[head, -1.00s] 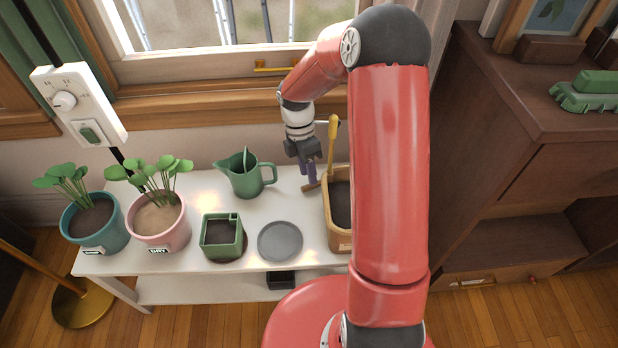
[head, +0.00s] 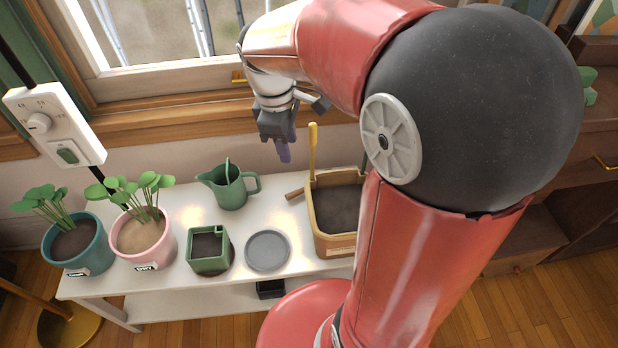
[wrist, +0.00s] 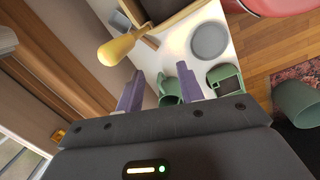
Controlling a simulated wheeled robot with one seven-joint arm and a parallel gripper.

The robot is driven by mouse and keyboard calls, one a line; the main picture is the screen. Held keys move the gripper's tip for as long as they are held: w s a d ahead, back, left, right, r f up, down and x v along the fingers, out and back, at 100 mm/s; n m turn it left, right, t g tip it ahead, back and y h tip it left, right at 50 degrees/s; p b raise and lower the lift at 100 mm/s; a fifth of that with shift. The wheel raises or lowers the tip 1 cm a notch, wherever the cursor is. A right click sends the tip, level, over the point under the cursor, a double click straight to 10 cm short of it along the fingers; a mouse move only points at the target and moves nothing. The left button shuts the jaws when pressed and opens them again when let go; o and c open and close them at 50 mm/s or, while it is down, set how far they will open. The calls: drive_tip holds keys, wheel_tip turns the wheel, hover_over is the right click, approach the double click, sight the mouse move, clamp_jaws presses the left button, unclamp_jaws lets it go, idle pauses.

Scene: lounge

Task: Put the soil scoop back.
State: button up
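The yellow-handled tool, likely the soil scoop (head: 313,147), stands upright at the left end of the tan soil bin (head: 334,243); its lower end is hidden. In the wrist view its yellow handle (wrist: 117,48) points up toward the camera, beyond and left of my fingers, apart from them. My gripper (head: 284,150) hangs above the table, left of the handle and behind the bin. In the wrist view my gripper's purple fingers (wrist: 160,90) are spread with nothing held between them. Dark soil (head: 337,208) fills the bin.
A brown stick-like piece (head: 295,193) juts out left of the bin. On the white table (head: 190,190) stand a green watering can (head: 229,188), a grey saucer (head: 267,251), a square green pot (head: 208,262), and pink (head: 148,247) and teal (head: 84,256) plant pots. The window wall is close behind.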

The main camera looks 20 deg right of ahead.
drive_tip(key=s+r+m+t, duration=0.2)
drive_tip(key=s+m, duration=0.3)
drive_tip(key=s, duration=0.2)
drive_tip(key=s+a+r+m+t+y, duration=0.1)
drive_tip(key=s+r+m+t, duration=0.1)
drive_tip(key=s+m, duration=0.4)
drive_tip(key=shift+s+a+t, duration=0.2)
drive_tip(key=shift+s+t, duration=0.4)
drive_tip(key=shift+t, duration=0.1)
drive_tip(key=shift+d, duration=0.1)
